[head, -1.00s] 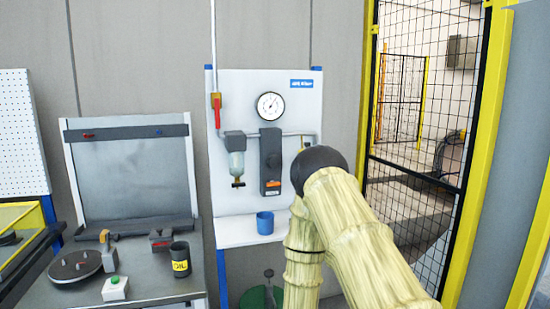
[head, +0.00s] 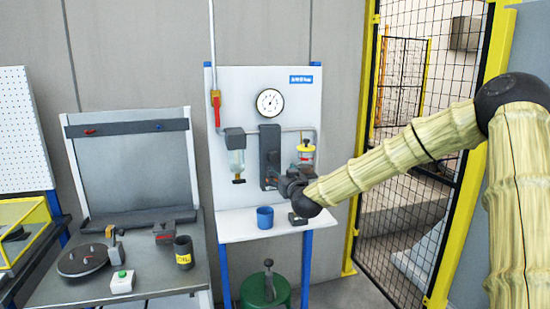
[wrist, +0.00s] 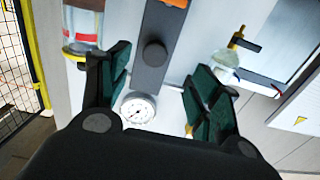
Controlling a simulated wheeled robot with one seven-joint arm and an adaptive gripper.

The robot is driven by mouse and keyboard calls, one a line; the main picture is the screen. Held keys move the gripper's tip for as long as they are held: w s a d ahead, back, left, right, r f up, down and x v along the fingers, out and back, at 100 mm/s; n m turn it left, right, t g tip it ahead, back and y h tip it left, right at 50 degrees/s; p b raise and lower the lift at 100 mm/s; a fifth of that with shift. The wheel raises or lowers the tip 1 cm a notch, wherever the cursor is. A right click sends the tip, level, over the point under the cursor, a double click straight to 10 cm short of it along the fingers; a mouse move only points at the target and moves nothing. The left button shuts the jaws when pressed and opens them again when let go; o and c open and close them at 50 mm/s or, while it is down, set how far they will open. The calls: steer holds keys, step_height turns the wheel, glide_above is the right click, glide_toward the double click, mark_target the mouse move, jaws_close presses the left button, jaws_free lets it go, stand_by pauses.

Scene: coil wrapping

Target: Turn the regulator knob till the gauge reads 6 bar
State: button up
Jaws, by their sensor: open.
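The white round gauge (head: 270,102) sits high on the white panel; its needle is too small to read surely. It also shows in the wrist view (wrist: 138,108), low between my fingers. The dark regulator body (head: 269,142) is below the gauge. The round dark knob (wrist: 154,54) shows on the regulator in the wrist view, between and ahead of my fingertips. My gripper (wrist: 160,66) is open, with green-padded fingers on either side of the knob and no clear contact.
A filter bowl (head: 237,160) hangs left of the regulator and a yellow-red lubricator (head: 305,150) right of it. A blue cup (head: 265,217) stands on the white shelf (head: 235,229) below. A yellow-framed mesh fence (head: 400,150) stands to the right.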

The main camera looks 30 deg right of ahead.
mark_target(275, 159)
steer(key=shift+d+r+p+x, duration=0.15)
steer(key=shift+p+x, duration=0.45)
steer(key=shift+x, duration=1.25)
steer(key=shift+d+r+p+x, duration=0.2)
steer(key=shift+p+x, duration=0.45)
steer(key=shift+x, duration=1.15)
steer(key=shift+a+r+p+x, duration=0.15)
steer(key=shift+p+x, duration=0.45)
steer(key=shift+x, duration=1.25)
steer(key=shift+d, duration=0.1)
steer(key=shift+c, duration=0.4)
steer(key=c, duration=0.9)
